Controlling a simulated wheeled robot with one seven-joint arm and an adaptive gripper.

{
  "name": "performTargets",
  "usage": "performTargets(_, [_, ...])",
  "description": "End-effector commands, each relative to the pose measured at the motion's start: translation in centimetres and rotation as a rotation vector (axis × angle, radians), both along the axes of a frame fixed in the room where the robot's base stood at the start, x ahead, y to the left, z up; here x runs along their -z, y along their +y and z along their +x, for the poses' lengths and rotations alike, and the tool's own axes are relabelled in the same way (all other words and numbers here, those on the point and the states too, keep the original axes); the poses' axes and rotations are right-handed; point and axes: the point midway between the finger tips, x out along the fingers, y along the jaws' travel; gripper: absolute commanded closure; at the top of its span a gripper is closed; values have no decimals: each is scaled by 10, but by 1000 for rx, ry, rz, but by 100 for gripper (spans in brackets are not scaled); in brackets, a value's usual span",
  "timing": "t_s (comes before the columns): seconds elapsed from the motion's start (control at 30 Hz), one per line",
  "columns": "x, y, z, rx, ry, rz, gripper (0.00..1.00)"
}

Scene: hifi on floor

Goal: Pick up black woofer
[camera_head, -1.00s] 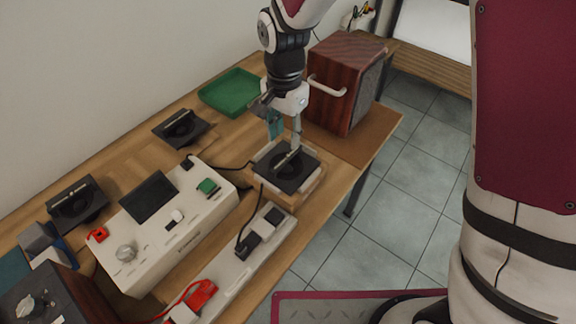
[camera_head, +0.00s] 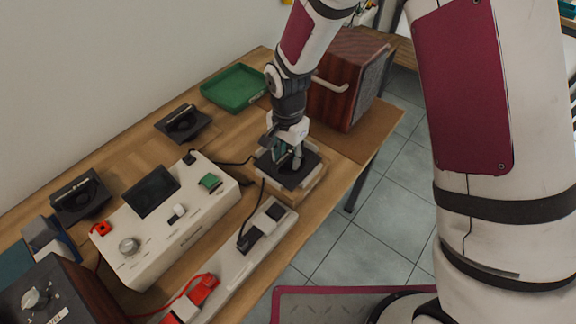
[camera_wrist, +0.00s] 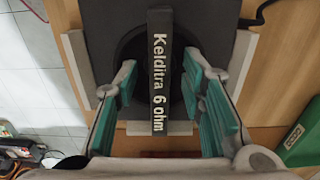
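A black woofer (camera_head: 307,172) is a square plate with a dark round cone and a raised bar, lying in a pale shallow holder (camera_head: 292,200) on the wooden table. In the wrist view the woofer (camera_wrist: 160,65) fills the middle, its bar reading "Kelditra 6 ohm". My gripper (camera_head: 288,155) is low over this woofer, pointing down. In the wrist view my gripper (camera_wrist: 163,100) is open, its teal-padded fingers on either side of the bar with gaps on both sides. Two similar black woofers lie to the left, one farther back (camera_head: 182,124) and one nearer (camera_head: 80,198).
A wooden speaker box (camera_head: 335,95) with a white handle stands behind my gripper. A green tray (camera_head: 233,88) is at the back. A white control box (camera_head: 165,220) and a long white strip (camera_head: 255,240) with cables lie left and in front. The table edge is near on the right.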

Motion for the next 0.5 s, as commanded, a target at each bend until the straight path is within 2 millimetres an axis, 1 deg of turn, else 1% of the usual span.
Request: performTargets(0.5, [3, 0, 0, -2, 0, 0, 63])
